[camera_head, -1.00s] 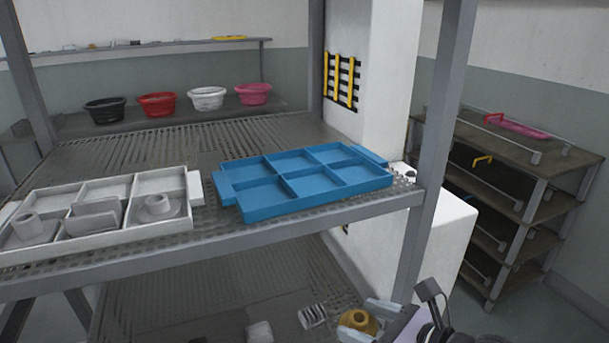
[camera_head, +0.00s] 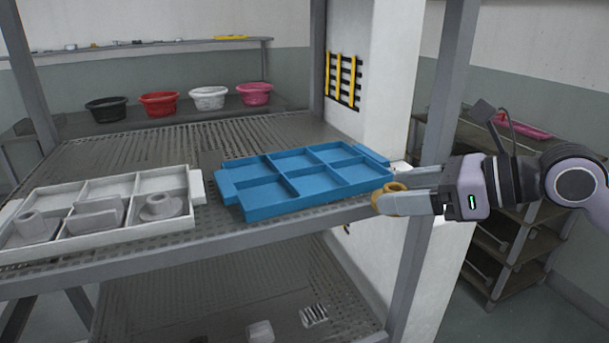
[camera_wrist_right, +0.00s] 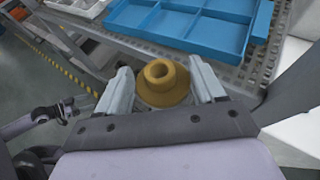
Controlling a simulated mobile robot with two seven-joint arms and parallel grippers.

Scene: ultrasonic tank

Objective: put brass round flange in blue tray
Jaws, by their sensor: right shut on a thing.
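The brass round flange (camera_head: 391,199) is held at the tips of my right gripper (camera_head: 402,200), in front of the shelf's right front edge and close to the tray's near right corner. In the right wrist view the flange (camera_wrist_right: 162,82) sits between the two fingers (camera_wrist_right: 163,88), its hollow neck facing the camera. The blue tray (camera_head: 243,195) lies on the upper shelf, with several empty compartments. It also shows at the top of the right wrist view (camera_wrist_right: 180,38). My left gripper is not seen in the head view.
A white tray (camera_head: 196,187) with grey parts stands left of the blue tray. A grey shelf post (camera_head: 432,150) rises right of the blue tray, close to my right gripper. Several coloured bowls (camera_head: 159,104) stand at the back. Small items lie on the lower shelf (camera_head: 200,310).

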